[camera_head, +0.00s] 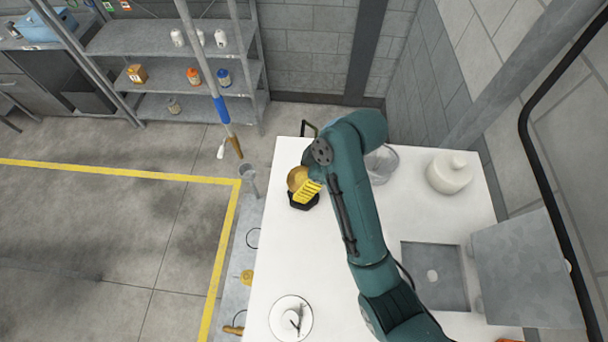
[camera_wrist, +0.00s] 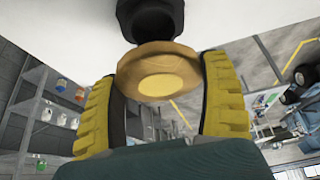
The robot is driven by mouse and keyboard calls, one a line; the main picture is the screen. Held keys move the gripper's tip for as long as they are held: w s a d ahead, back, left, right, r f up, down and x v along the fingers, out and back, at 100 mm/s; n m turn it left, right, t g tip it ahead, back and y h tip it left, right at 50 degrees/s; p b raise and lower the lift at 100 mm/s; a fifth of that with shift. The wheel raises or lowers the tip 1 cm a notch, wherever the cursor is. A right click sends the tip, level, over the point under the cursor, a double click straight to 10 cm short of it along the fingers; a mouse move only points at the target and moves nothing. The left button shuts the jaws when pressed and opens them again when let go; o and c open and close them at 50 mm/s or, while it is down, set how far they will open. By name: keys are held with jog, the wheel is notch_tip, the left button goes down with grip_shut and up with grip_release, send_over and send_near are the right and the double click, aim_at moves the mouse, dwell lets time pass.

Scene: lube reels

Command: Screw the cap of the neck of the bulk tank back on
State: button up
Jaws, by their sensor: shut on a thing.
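The brass-coloured round cap (camera_wrist: 160,78) is between the two yellow fingers of my gripper (camera_wrist: 162,95) in the wrist view. The fingers are shut on its sides. The black neck (camera_wrist: 150,18) is directly beyond the cap, against a white surface. Cap and neck look in line and close together; I cannot tell whether the threads are engaged. In the head view the cap (camera_head: 296,177) shows at the left edge of the white top, beside the yellow finger of my gripper (camera_head: 308,188), with the black neck (camera_head: 303,203) below. My arm hides part of this area.

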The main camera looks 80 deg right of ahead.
jog(key=shift+f+b, duration=0.75)
jog(key=shift+f, duration=1.5)
jog(key=shift+p, duration=0.7)
jog(key=shift+f, duration=0.55)
jog(key=shift+r, duration=0.1)
jog(key=shift+r+m+h+p, duration=0.1)
jog(key=shift+m+h+p, duration=0.25)
jog(key=shift+m, duration=0.25)
jog(key=shift+a+m+h, duration=0.15)
jog(key=shift+m+h, duration=0.1)
jog(key=shift+m, duration=0.55)
jog(key=shift+m+h, duration=0.6)
jog(key=shift+m, duration=0.6)
